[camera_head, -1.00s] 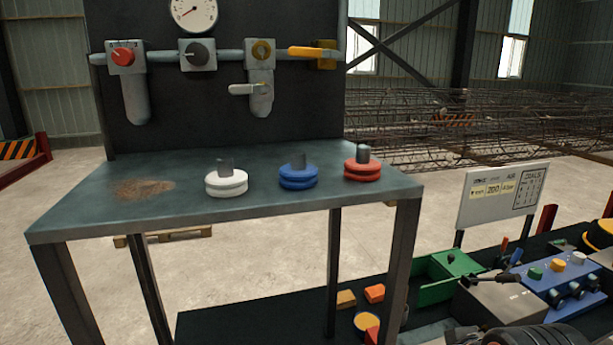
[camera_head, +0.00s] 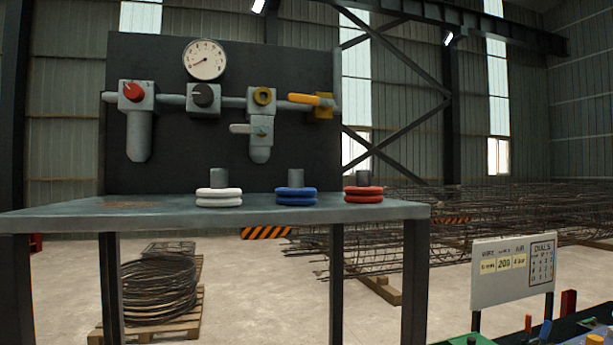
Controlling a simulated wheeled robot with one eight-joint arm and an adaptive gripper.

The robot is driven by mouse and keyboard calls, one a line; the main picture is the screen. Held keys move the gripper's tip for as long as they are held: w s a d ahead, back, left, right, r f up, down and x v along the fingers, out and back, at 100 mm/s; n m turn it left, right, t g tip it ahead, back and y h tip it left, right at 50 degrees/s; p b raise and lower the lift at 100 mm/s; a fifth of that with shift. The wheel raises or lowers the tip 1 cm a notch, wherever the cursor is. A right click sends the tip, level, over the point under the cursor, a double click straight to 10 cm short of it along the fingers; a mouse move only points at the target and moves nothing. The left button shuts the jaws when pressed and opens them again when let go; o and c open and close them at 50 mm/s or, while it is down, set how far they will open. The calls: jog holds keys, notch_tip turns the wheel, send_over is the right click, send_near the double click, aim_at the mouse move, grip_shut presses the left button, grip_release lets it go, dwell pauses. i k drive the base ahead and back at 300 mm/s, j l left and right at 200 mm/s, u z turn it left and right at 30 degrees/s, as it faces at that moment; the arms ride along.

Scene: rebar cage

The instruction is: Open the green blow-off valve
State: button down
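No clearly green valve shows on the dark upright panel (camera_head: 160,60). A pale grey lever (camera_head: 241,128) sticks out to the left below the yellow ring, across a grey bowl-shaped body (camera_head: 261,152). A round gauge (camera_head: 204,60) sits above the black knob, its needle pointing to the lower left. My gripper is not in view.
A steel table (camera_head: 60,217) stands in front of the panel, with white (camera_head: 219,197), blue (camera_head: 296,197) and red (camera_head: 363,195) ringed stacks. A sign board (camera_head: 512,272) stands at right. A wire coil (camera_head: 158,290) lies on a pallet beyond the table. Rebar cages (camera_head: 440,215) lie behind.

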aim_at(587, 321)
jog(key=i+l, duration=0.2)
jog(key=l, duration=0.35)
jog(key=i+l+z, duration=0.1)
jog(key=l, duration=0.45)
jog(key=i+l, duration=0.3)
jog(key=l, duration=0.25)
jog(key=i+l+z, duration=0.15)
jog(key=l, duration=0.4)
jog(key=i+l, duration=0.3)
jog(key=l, duration=0.2)
jog(key=i+l+z, duration=0.1)
jog(key=i+l, duration=0.15)
jog(key=l, duration=0.25)
jog(key=i+l, duration=0.25)
jog(key=l, duration=0.25)
jog(key=i+l+z, duration=0.1)
jog(key=i+l, duration=0.15)
jog(key=l, duration=0.25)
